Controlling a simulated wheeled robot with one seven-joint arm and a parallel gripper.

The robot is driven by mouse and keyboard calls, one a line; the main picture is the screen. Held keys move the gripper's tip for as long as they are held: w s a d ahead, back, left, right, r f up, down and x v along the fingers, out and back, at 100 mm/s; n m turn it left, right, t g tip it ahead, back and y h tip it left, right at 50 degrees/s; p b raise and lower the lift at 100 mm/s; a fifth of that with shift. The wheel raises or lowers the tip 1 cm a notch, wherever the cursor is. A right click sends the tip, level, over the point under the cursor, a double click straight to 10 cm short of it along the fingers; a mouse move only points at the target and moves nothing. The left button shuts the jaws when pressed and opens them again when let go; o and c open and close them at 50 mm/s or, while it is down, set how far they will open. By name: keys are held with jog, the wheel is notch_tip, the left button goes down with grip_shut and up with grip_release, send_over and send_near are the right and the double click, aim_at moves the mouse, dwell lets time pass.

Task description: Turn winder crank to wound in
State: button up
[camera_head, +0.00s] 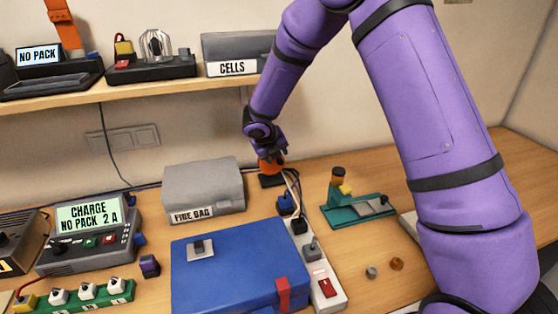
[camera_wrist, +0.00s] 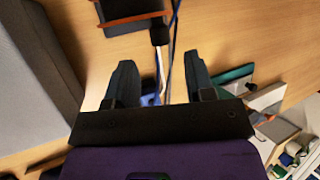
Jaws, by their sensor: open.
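The winder (camera_head: 270,167) is an orange body on a dark base, standing at the back of the table just right of the fire bag. My gripper (camera_head: 271,152) is right above it and partly hides it. In the wrist view, the orange part (camera_wrist: 135,20) lies at the top edge, with a black knob (camera_wrist: 159,33) at its right end that looks like the crank handle. My gripper (camera_wrist: 158,68) is open, its two fingers apart with the knob beyond and between their tips. Nothing is held. Whether a finger touches the winder cannot be told.
The grey fire bag (camera_head: 204,190) is close on the left. White and blue cords run beside the winder to a power strip (camera_head: 322,285). A teal fixture (camera_head: 358,210) stands to the right, a blue case (camera_head: 240,262) in front. A shelf (camera_head: 130,91) is above.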

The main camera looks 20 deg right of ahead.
aim_at(280, 160)
jog(key=shift+x, duration=2.45)
jog(key=shift+r, duration=0.1)
grip_shut()
jog(key=shift+d+y, duration=0.2)
jog(key=shift+y, duration=0.1)
jog(key=y, duration=0.2)
jog(key=d+f+m+y, duration=0.1)
jog(key=y, duration=0.2)
jog(key=d+f+m+y, duration=0.1)
jog(key=y, duration=0.1)
jog(key=shift+f+y, duration=0.1)
jog(key=shift+y, duration=0.2)
jog(key=shift+d+f+m+y, duration=0.1)
jog(key=shift+f+m+y, duration=0.25)
jog(key=shift+y, duration=0.95)
jog(key=shift+d+f+m+y, duration=0.15)
jog(key=shift+f+y, duration=0.4)
jog(key=shift+y, duration=0.75)
jog(key=shift+s+a+f+m+t+y, duration=0.15)
jog(key=shift+f+m+t+y, duration=0.2)
jog(key=shift+y, duration=0.65)
jog(key=shift+w+a+f+m+t+y, duration=0.1)
jog(key=shift+a+f+m+t+y, duration=0.2)
jog(key=shift+y, duration=0.7)
